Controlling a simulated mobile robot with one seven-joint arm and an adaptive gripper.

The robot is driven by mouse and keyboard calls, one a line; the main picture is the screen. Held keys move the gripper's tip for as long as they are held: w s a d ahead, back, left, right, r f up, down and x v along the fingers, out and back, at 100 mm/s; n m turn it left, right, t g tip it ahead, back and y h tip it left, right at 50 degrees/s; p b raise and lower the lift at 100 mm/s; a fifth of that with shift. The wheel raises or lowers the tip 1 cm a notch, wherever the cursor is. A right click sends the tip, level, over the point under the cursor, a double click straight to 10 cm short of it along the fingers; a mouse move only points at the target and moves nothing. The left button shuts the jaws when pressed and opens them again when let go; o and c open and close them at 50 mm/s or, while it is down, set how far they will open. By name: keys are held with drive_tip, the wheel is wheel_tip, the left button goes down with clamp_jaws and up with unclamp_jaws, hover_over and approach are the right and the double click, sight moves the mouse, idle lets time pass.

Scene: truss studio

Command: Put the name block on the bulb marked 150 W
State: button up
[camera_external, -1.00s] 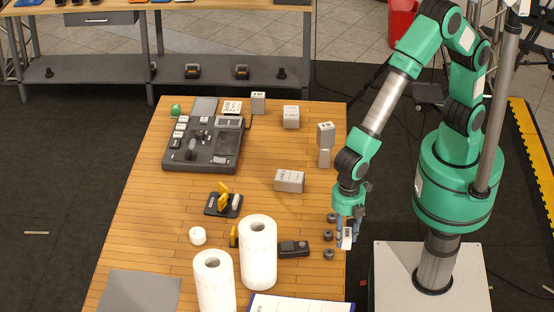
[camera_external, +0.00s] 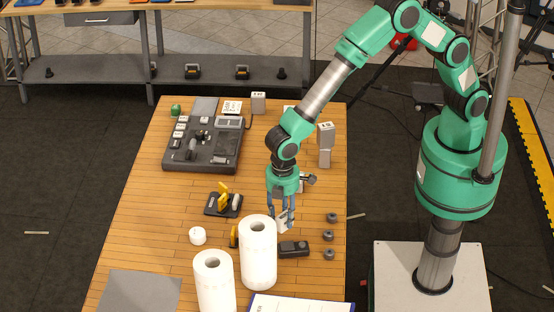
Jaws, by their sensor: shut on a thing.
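My gripper (camera_external: 283,219) is above the right part of the wooden table (camera_external: 150,215). It is shut on a small white block (camera_external: 285,226), which I take as the name block. Its lettering cannot be read here. Several grey-white boxes stand near the table's far and right side: one at the back (camera_external: 258,103), and a stacked pair, the upper box (camera_external: 325,135) on the lower box (camera_external: 324,158). Another box is mostly hidden behind my gripper and wrist, and one farther back is mostly behind my arm. Their print is too small to tell which says 150 W.
Two white paper rolls stand close in front of my gripper, the nearer-to-it roll (camera_external: 258,255) and a left roll (camera_external: 214,285). A dark device (camera_external: 293,248) and several dark knobs (camera_external: 331,217) lie right. A dark console (camera_external: 207,150) sits far left.

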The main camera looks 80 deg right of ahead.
drive_tip(key=w+d+m+p, duration=0.4)
drive_tip(key=w+d, duration=0.3)
drive_tip(key=w, duration=0.6)
drive_tip(key=shift+w+r+m, duration=0.15)
drive_tip(key=shift+m, duration=0.75)
drive_tip(key=shift+w, duration=0.1)
drive_tip(key=p, duration=0.3)
hover_over(197, 230)
drive_tip(key=shift+w+f, duration=0.15)
drive_tip(key=shift+f, duration=0.6)
drive_tip(key=shift+d, duration=0.1)
drive_tip(key=shift+f+p, duration=0.4)
drive_tip(key=shift+f, duration=1.4)
drive_tip(key=shift+f, duration=0.1)
